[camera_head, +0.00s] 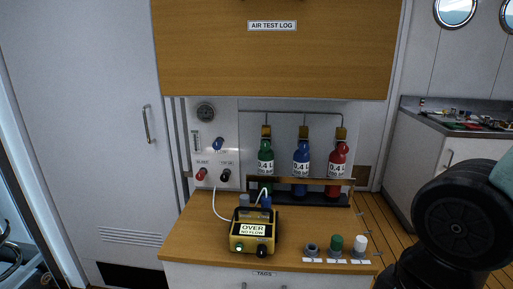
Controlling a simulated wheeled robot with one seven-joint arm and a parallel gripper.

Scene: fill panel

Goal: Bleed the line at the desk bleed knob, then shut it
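The fill panel (240,150) stands upright at the back of the wooden desk. Low on it are a red knob (201,174) and a black knob (226,174), each under a small label. The label over the red knob seems to read BLEED, but it is too small to be sure. A blue knob (218,144) sits higher. A round gauge (205,112) is at the top; its reading is not legible. A yellow box (252,231) on the desk shows OVER, NO FLOW, and a thin white hose (218,207) runs from it toward the panel. My gripper is out of view.
Green (265,158), blue (301,165) and red (338,165) cylinders stand behind a wooden rail. Small grey (312,249), green (336,242) and white (360,243) pieces line the desk's front right. A cabinet (275,45) overhangs the desk. My dark arm link fills the lower right.

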